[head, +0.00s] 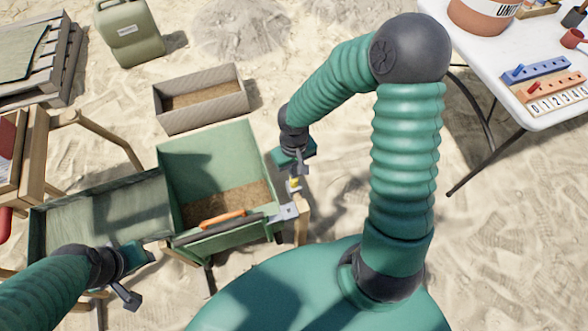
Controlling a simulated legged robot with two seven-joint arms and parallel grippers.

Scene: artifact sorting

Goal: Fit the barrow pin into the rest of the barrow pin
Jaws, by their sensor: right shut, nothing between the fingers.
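A green open box (215,150), which looks like the barrow's tray, holds brown soil and stands left of centre. A grey metal bracket (288,212) sits at its front right corner; I cannot tell whether it is the pin's rest. A small yellow and white piece (294,186) shows just above this bracket, directly below my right gripper (293,172). It may be the barrow pin, but it is too small to tell. My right gripper is shut and empty. My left gripper (132,278) is near the box's front left side; its fingers are unclear.
An orange-gripped bar (222,218) lies along the box's front edge. A green trough (100,215) adjoins at left. A soil-filled crate (200,98) stands behind, with a jerrycan (130,32) beyond. A white table (480,40) is at upper right. Open sand lies between.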

